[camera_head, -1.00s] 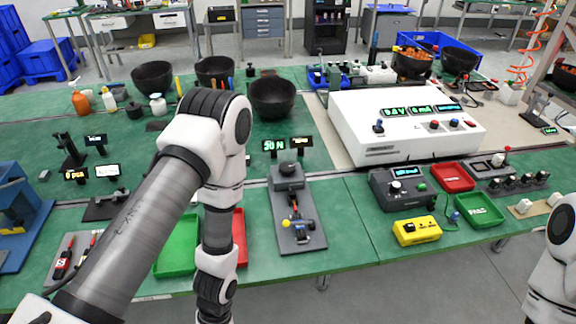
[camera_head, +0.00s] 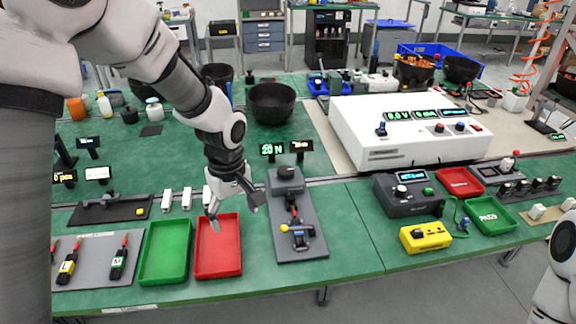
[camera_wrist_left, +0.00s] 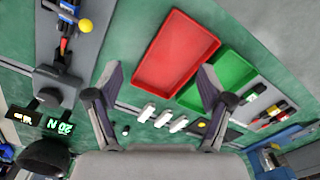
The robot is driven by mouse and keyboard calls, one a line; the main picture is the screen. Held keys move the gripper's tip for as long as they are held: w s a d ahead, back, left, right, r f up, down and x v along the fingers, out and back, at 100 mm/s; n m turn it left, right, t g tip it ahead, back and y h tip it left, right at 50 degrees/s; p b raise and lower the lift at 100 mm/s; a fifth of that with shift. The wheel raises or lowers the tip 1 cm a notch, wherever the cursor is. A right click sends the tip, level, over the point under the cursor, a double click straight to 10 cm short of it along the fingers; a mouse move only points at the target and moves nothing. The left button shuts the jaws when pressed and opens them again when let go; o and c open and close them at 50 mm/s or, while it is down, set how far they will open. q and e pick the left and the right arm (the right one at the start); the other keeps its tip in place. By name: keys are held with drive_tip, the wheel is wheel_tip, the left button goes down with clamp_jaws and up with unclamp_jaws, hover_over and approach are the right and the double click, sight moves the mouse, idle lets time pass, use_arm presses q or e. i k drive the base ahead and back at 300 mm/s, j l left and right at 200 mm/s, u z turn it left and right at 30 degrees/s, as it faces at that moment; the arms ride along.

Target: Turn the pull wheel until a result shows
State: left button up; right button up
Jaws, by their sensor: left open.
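The pull fixture (camera_head: 312,243) is a grey plate with a dark block and round knob (camera_head: 286,172) at its back. A small mechanism with red and black parts and a yellow ball (camera_head: 284,229) sits towards its front. I cannot tell which part is the pull wheel. A green display (camera_head: 272,149) behind it reads 20 N, beside an amber display (camera_head: 301,146) too small to read. My left gripper (camera_head: 236,212) is open and empty over the red tray, left of the fixture. In the wrist view its fingers (camera_wrist_left: 158,82) are spread, with the fixture (camera_wrist_left: 55,75) at upper left.
A red tray (camera_head: 218,267) and green tray (camera_head: 164,272) lie left of the fixture. Several white blocks (camera_head: 187,198) stand behind them. A black bowl (camera_head: 271,103) is at the back. A grey meter box (camera_head: 409,194) and yellow box (camera_head: 425,237) are to the right.

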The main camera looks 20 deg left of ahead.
sight(283, 172)
drive_tip(key=i, duration=0.9)
